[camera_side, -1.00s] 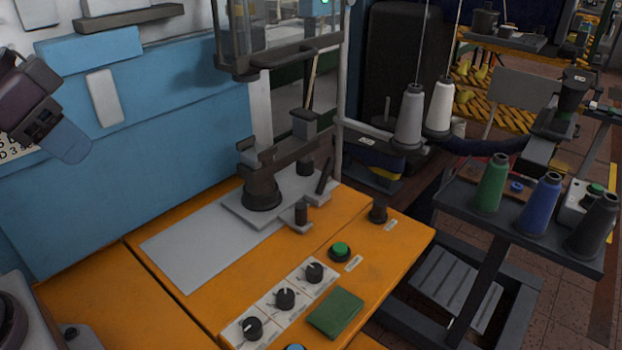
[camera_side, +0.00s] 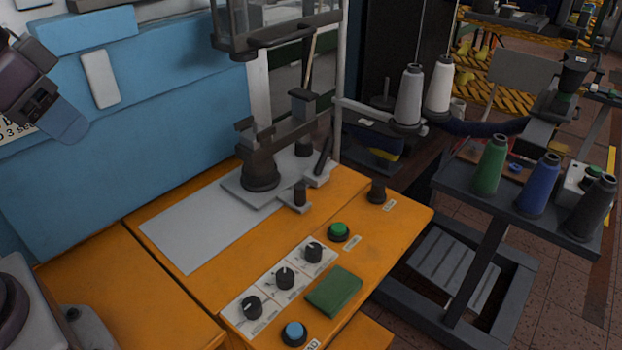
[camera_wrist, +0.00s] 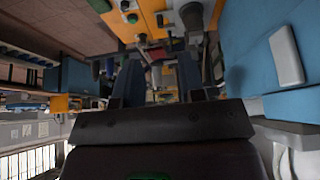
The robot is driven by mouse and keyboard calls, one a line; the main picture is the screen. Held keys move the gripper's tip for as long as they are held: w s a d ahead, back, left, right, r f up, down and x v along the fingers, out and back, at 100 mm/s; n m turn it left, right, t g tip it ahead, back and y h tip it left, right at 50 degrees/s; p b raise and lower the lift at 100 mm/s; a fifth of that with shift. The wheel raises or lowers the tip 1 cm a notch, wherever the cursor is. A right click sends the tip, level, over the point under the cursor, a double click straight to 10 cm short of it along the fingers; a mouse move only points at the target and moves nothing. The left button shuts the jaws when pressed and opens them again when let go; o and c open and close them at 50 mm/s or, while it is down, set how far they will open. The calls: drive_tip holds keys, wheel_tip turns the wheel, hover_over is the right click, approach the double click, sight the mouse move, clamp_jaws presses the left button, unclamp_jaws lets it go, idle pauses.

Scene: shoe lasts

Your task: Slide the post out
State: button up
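A dark fixture (camera_side: 260,170) with a round base and a crossbar stands on a grey plate on the orange bench. A short dark post (camera_side: 300,195) stands upright in a small grey block at its front. A thin dark rod (camera_side: 322,156) leans in another grey block to the right. I cannot tell which of these the task calls the post. My gripper (camera_side: 62,122) is at the far left, well apart from the fixture and above the bench. In the wrist view its two bluish fingers (camera_wrist: 159,62) are spread with nothing between them.
Knobs (camera_side: 285,278), a green button (camera_side: 339,231), a blue button (camera_side: 293,332) and a green pad (camera_side: 333,291) are on the bench front. A dark knob (camera_side: 377,191) stands to the right. A pale sheet (camera_side: 190,233) lies clear. Thread cones (camera_side: 490,165) stand on a side shelf.

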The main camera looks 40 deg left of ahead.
drive_tip(key=shift+o, duration=0.2)
drive_tip(key=shift+o, duration=1.4)
drive_tip(key=shift+d, duration=0.1)
drive_tip(key=n+g+y, duration=0.2)
drive_tip(key=n, duration=0.4)
approach(299, 187)
drive_tip(key=x, duration=1.1)
drive_tip(key=shift+w+f, duration=0.1)
drive_tip(key=shift+f, duration=0.3)
